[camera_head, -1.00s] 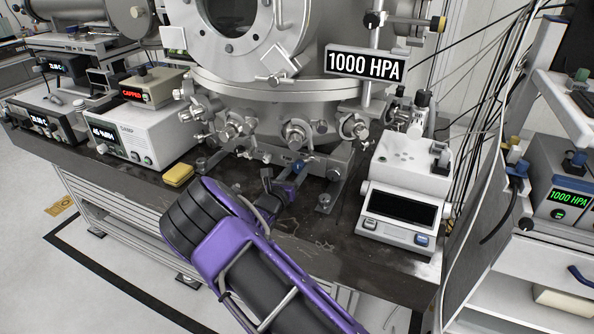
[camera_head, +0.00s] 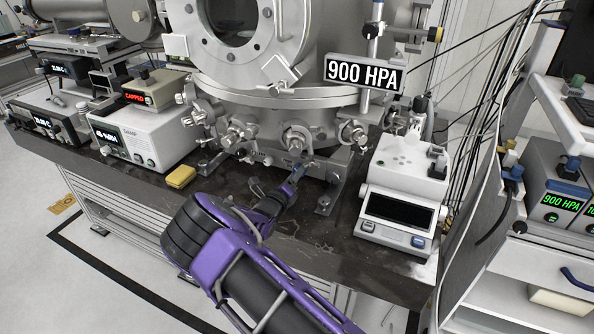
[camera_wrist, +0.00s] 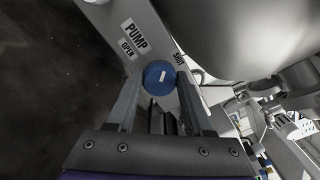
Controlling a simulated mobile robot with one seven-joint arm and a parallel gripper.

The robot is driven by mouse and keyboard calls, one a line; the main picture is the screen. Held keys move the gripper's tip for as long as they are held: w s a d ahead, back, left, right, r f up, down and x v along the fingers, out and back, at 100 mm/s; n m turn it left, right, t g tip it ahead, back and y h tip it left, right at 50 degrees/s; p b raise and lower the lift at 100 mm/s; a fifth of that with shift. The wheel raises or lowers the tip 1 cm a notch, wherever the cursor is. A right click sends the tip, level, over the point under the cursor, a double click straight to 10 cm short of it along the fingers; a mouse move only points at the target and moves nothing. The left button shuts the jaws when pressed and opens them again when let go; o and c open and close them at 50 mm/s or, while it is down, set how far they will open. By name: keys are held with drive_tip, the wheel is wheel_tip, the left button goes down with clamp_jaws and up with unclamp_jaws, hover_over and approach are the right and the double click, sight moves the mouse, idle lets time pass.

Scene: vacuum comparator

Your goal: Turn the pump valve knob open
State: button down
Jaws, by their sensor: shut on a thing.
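The pump valve knob (camera_wrist: 157,72) is round and blue with a short pale mark on its face. It sits in front of a metal plate lettered PUMP and OPEN (camera_wrist: 131,40) on one side and SHUT (camera_wrist: 179,60) on the other. My gripper (camera_wrist: 158,84) is shut on the knob, one finger on each side. The pale mark lies slanted between the two labels; its exact setting is hard to read. In the camera_head view my gripper (camera_head: 297,174) reaches the valve at the chamber's foot, and the knob is mostly hidden there.
The sign over the chamber (camera_head: 280,100) reads 900 HPA (camera_head: 365,74), as does the display at right (camera_head: 562,203). A white instrument (camera_head: 405,190) stands close right of my arm. A yellow block (camera_head: 180,177) lies on the dark bench to the left.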

drive_tip(key=n+p, duration=0.1)
drive_tip(key=n, duration=0.3)
drive_tip(key=shift+n, duration=0.3)
drive_tip(key=n, duration=0.4)
drive_tip(key=shift+p, duration=0.3)
drive_tip(key=shift+c, duration=1.5)
unclamp_jaws()
drive_tip(key=v, duration=1.7)
drive_tip(key=shift+s, duration=0.2)
drive_tip(key=shift+a, duration=0.1)
